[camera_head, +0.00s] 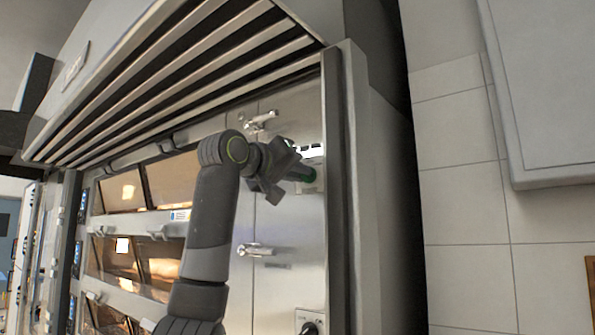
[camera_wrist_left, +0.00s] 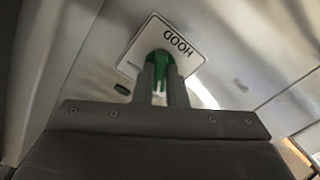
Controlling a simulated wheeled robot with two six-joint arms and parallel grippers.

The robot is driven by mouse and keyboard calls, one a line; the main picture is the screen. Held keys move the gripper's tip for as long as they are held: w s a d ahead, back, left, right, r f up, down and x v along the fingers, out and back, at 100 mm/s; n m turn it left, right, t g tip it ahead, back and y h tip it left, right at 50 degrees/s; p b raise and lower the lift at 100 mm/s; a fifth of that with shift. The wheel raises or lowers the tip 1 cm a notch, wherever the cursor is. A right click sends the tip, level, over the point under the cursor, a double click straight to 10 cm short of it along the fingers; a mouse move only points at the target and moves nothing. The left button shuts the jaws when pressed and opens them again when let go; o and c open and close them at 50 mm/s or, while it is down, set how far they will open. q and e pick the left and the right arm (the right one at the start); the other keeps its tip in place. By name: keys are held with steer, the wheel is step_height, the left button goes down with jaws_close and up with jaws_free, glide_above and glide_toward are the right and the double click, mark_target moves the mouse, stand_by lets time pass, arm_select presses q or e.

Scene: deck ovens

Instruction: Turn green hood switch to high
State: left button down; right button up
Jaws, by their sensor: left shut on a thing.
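The green hood switch (camera_head: 300,174) sits on the steel panel at the right side of the oven in the head view. In the left wrist view the green switch (camera_wrist_left: 160,64) stands out from a white plate (camera_wrist_left: 187,37) marked HOOD, which appears upside down. My left gripper (camera_head: 288,172) reaches it from the left, and its two fingers (camera_wrist_left: 160,82) are shut around the switch knob. The fingers hide part of the knob, and I cannot read any setting marks. My right gripper is not in view.
A slatted steel hood (camera_head: 190,75) hangs above the arm. Glass oven doors (camera_head: 160,185) are at left. Steel door latches (camera_head: 257,250) lie near the arm, and a black knob (camera_head: 310,325) is below. A panel edge (camera_head: 345,200) stands close at right.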

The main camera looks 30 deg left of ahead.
arm_select(q)
steer(key=shift+a+m+p, duration=0.1)
steer(key=shift+m+p, duration=4.1)
steer(key=shift+m, duration=3.7)
steer(key=c, duration=1.5)
jaws_free()
steer(key=shift+o, duration=0.2)
steer(key=shift+s, duration=0.1)
